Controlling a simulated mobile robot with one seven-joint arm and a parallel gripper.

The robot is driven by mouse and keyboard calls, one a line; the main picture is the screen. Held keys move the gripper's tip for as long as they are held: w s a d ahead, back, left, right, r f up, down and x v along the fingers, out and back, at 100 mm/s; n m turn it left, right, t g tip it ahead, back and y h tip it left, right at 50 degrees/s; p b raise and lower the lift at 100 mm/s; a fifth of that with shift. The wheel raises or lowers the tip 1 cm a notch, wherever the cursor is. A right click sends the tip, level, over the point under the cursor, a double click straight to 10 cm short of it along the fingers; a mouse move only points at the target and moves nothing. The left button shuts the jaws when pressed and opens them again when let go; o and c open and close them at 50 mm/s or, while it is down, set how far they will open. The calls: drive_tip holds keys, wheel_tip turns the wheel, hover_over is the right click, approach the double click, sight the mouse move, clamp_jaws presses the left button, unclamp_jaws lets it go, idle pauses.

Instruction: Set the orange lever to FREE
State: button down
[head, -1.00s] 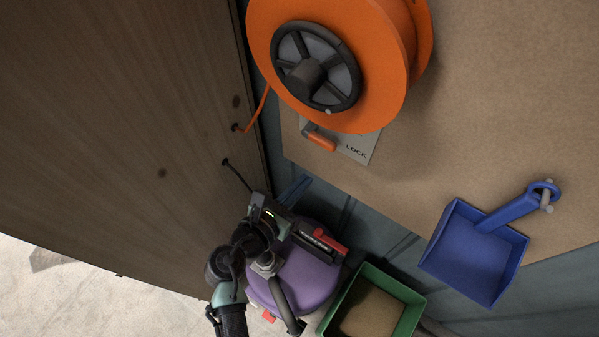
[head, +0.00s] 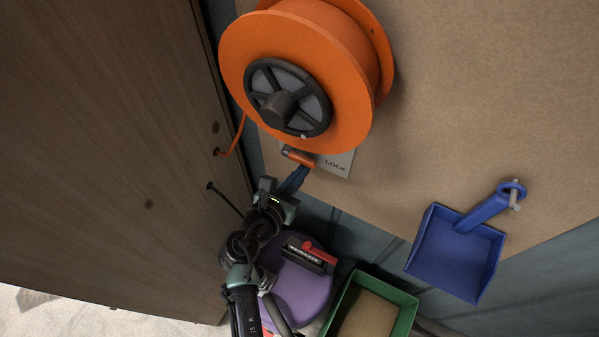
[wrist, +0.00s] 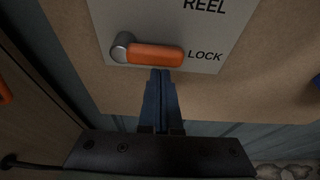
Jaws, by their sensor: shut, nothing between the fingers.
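The orange lever (wrist: 155,55) is on a pale plate (wrist: 215,20) on the board, with a grey pivot at its left end. In the wrist view it lies almost level, its free end pointing right at the word LOCK. The word FREE is not visible. In the head view the lever (head: 298,157) shows just below the orange reel (head: 300,75). My gripper (wrist: 161,72) is shut and empty, its blue fingertips at the lever's lower edge. I cannot tell whether they touch it. In the head view the gripper (head: 302,170) is just below the lever.
A wooden panel (head: 100,130) stands close on the left, with an orange cord running to it. A blue dustpan (head: 455,255) hangs at right. A green bin (head: 405,310) and a purple round object (head: 300,293) are below. The board right of the plate is clear.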

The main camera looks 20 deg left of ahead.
sight(287, 152)
drive_tip(key=shift+d+r+n+h+p, duration=0.1)
drive_tip(key=shift+r+n+h+p, duration=0.4)
drive_tip(key=shift+p, duration=0.55)
drive_tip(key=r+n+p, duration=0.1)
drive_tip(key=n+p, duration=0.1)
drive_tip(key=p, duration=0.1)
drive_tip(key=shift+r+h, duration=0.3)
drive_tip(key=shift+h, duration=0.1)
drive_tip(key=r+n+h+p, duration=0.1)
drive_tip(key=n+p, duration=0.1)
drive_tip(key=p, duration=0.1)
drive_tip(key=shift+r+n+h, duration=0.15)
drive_tip(key=shift+n+h, duration=0.15)
drive_tip(key=shift+n, duration=0.1)
drive_tip(key=n, duration=0.1)
drive_tip(key=a+r+n+h+p, duration=0.1)
drive_tip(key=n, duration=0.1)
drive_tip(key=shift+w+r, duration=0.1)
drive_tip(key=n, duration=0.1)
drive_tip(key=a+r+n+h+p, duration=0.1)
drive_tip(key=shift+w+n+t, duration=0.1)
drive_tip(key=shift+n+t, duration=0.3)
drive_tip(key=shift+a+r, duration=0.2)
drive_tip(key=shift+a, duration=0.35)
